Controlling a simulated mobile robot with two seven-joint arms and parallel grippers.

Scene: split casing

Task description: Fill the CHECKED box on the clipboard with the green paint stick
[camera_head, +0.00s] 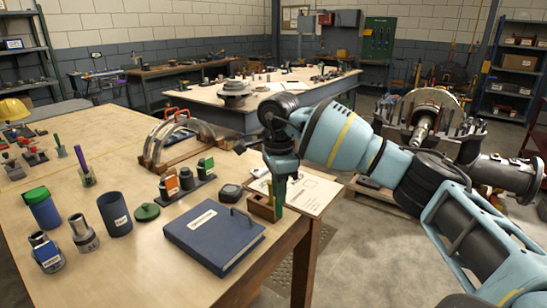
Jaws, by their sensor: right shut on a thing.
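The right gripper (281,172) points down at the table's right corner and is shut on the upright green paint stick (279,197). The stick's lower part overlaps the right side of a small wooden holder (259,206); I cannot tell whether it stands in the holder or beside it. The clipboard (318,199) with white paper lies behind and right of the stick, partly hidden by the gripper and arm. A box outline shows on its paper, but its wording is too small to read. My left gripper is out of view.
A dark blue binder (205,239) lies left of the holder, with a tape measure (230,193) behind it. A green lid (147,212), a dark cup (115,213) and metal fittings (83,234) stand farther left. The table's right edge is close to the clipboard.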

